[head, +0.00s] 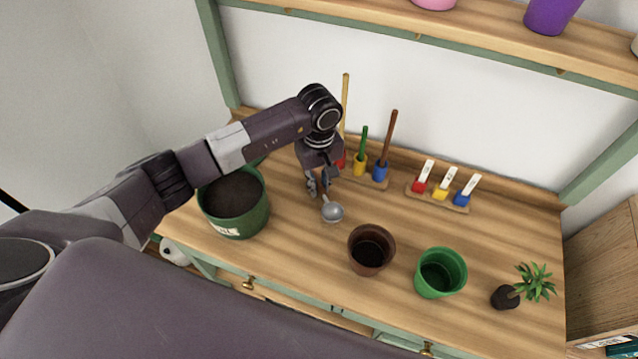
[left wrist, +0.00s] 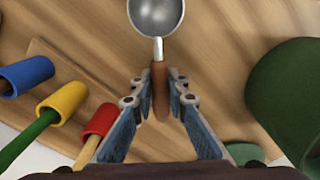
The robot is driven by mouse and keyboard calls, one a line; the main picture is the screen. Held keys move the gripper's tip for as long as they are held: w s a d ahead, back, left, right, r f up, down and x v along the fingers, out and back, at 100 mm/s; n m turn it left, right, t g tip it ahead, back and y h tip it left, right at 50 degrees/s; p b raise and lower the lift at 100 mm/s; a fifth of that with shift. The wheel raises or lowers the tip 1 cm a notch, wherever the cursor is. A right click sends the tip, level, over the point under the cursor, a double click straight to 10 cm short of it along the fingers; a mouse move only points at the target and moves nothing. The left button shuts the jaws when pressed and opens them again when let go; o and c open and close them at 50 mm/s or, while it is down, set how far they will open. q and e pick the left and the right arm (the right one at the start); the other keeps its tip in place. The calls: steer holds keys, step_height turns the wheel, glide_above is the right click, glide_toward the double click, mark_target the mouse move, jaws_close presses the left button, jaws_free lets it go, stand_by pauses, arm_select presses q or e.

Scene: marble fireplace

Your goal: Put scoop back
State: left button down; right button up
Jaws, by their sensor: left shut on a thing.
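A scoop with a round grey metal bowl (head: 333,212) and a brown handle is in my left gripper (head: 321,188), in front of the tool rack. In the left wrist view the bowl (left wrist: 157,14) points to the top and the handle (left wrist: 160,90) lies between the two fingers (left wrist: 160,98). The gripper is shut on the handle. I cannot tell whether the bowl touches the bench. A large green pot (head: 243,226) filled with dark soil stands left of the scoop, partly behind my left arm. My right gripper is not in view.
A rack with red, yellow and blue (head: 380,171) holders stands behind, with long handles upright. Right of it is a rack of white-topped tools (head: 452,204).

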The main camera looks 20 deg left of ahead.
mark_target(319, 184)
arm_select(q)
steer(key=shift+f, duration=0.3)
steer(key=shift+f+b, duration=0.25)
steer(key=shift+b, duration=0.05)
steer(key=c, duration=1.9)
jaws_free()
steer(key=shift+r, duration=0.1)
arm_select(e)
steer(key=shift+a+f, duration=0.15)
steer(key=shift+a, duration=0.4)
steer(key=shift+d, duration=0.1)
arm_select(q)
steer(key=shift+r, duration=0.4)
step_height(319, 184, up, 12)
steer(key=b, duration=0.1)
steer(key=shift+f, duration=0.25)
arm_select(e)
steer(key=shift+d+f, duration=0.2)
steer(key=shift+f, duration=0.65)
